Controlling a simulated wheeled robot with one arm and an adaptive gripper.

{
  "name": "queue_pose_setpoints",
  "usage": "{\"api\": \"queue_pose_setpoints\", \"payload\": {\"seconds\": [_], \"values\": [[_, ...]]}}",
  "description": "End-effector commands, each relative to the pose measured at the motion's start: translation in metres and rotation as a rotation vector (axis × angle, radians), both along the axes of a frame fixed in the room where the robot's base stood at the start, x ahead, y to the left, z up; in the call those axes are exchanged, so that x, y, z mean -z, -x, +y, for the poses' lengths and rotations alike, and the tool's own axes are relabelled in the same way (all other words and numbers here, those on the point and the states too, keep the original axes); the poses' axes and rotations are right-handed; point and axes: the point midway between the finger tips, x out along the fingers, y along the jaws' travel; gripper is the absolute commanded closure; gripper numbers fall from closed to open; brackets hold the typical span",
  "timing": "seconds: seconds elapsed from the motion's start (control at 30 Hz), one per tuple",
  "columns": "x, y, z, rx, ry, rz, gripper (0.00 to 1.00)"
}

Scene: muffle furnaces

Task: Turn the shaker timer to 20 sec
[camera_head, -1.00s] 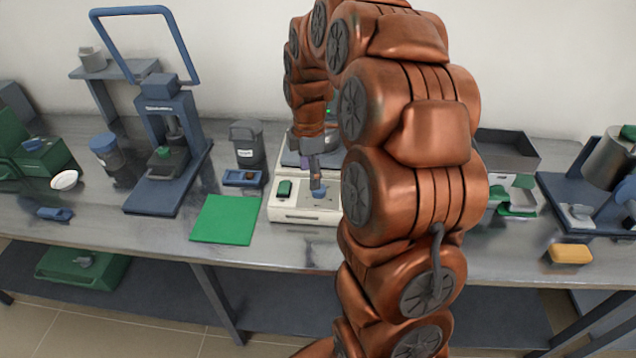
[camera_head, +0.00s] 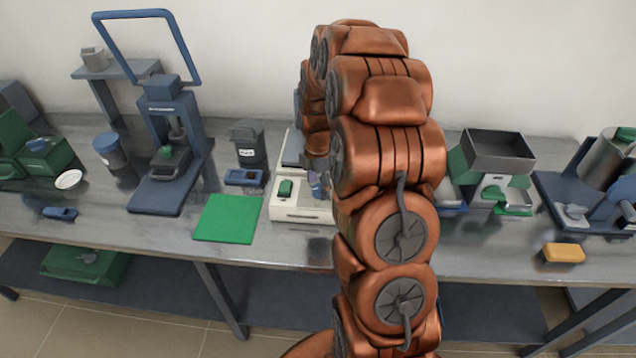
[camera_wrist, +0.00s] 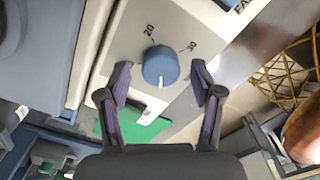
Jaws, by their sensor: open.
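The shaker (camera_head: 285,212) is a pale box with a green switch (camera_head: 286,188) on the bench in the head view. In the wrist view its timer knob (camera_wrist: 160,62) is a round blue dial on a light panel (camera_wrist: 125,45). The knob's white mark points toward the bottom of the picture, away from the printed 20 (camera_wrist: 149,30) and 30 (camera_wrist: 191,46). My gripper (camera_wrist: 160,76) is open, one finger on each side of the knob, with visible gaps.
A green mat (camera_head: 228,218) and a small blue device (camera_head: 243,177) lie left of the shaker. A dark lidded container (camera_head: 248,142) stands behind them. A dark tray (camera_head: 497,152) sits to the right, and a yellow block (camera_head: 563,253) lies near the front edge.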

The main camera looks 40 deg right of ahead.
Motion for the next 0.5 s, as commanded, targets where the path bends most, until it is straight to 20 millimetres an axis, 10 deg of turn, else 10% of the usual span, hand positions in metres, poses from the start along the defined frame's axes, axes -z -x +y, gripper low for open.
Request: {"api": "queue_pose_setpoints", "payload": {"seconds": [0.5], "values": [[0.0057, 0.0002, -0.0002, 0.000, 0.001, 0.000, 0.48]]}}
